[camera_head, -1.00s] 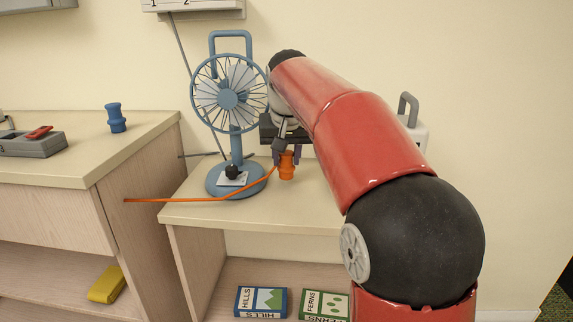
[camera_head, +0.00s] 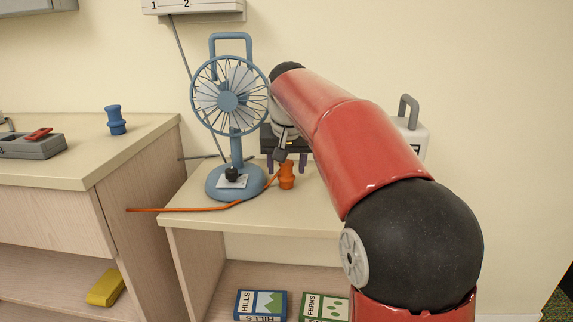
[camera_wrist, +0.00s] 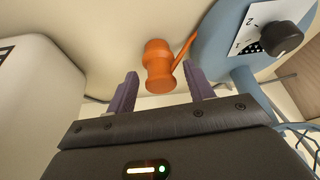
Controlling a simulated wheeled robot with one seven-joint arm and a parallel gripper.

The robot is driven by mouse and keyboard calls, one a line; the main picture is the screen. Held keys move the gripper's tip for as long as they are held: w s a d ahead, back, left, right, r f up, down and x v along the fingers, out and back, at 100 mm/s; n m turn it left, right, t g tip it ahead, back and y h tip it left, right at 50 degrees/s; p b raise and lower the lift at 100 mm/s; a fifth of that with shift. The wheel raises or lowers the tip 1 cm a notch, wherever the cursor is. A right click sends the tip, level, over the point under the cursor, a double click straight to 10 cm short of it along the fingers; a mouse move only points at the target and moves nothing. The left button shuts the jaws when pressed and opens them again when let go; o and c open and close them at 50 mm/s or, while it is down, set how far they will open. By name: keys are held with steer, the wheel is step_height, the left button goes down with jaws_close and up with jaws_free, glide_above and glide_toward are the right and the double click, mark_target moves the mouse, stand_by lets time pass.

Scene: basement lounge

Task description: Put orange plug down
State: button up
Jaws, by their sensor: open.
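The orange plug (camera_head: 287,175) stands upright on the low shelf top, just right of the blue fan's base. Its orange cord runs left in front of the fan and past the shelf's left edge. In the wrist view the plug (camera_wrist: 160,66) shows beyond the fingertips, between their lines, with the cord at its right. My gripper (camera_head: 287,166) is open and empty, behind the plug in the head view. Its purple fingers (camera_wrist: 160,88) are spread wide and apart from the plug.
The blue fan (camera_head: 228,100) stands close left of my gripper. A white handled box (camera_head: 411,135) stands to the right, partly behind my arm. A blue plug-shaped piece (camera_head: 116,120) and a grey device (camera_head: 32,145) sit on the left counter. Two books lie on the lower shelf.

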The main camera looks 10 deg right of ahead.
steer(key=p+v, duration=0.2)
steer(key=v, duration=1)
